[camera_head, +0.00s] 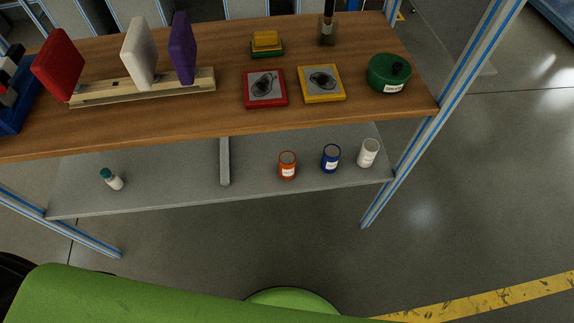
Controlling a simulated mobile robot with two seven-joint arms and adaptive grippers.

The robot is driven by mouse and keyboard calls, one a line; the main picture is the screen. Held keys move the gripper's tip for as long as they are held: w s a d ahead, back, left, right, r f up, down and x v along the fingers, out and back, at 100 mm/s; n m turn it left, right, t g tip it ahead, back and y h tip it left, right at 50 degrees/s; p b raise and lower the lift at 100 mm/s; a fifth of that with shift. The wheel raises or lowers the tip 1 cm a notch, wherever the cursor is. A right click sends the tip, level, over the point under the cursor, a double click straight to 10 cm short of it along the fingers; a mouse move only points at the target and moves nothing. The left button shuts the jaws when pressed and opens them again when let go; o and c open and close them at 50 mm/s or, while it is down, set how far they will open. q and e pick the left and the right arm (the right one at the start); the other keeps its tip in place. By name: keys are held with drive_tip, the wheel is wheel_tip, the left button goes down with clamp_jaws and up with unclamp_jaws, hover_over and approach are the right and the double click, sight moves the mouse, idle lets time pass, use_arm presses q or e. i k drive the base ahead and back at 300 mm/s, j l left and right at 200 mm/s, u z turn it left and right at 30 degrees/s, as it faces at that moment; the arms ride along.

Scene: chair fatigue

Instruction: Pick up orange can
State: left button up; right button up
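The orange can (288,166) stands upright on the grey lower shelf (190,188), below the front edge of the wooden tabletop. It has a white label and stands near the shelf's front edge. A blue can (331,158) stands to its right, and a white can (368,153) stands farther right. The cans stand apart from one another. Neither of my grippers shows in the head view.
The wooden tabletop (190,117) overhangs the shelf. It bears a rack (145,88) of upright panels, red and yellow framed pieces, and a green pot (388,74). A metal post (408,165) rises at the right. A green surface fills the lower foreground.

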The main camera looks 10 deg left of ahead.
sight(287, 159)
drive_tip(key=i+l+u, duration=0.1)
drive_tip(key=l+u, duration=0.2)
drive_tip(key=l, duration=0.35)
drive_tip(key=l+u, duration=0.3)
drive_tip(key=l, duration=0.35)
drive_tip(key=i, duration=0.05)
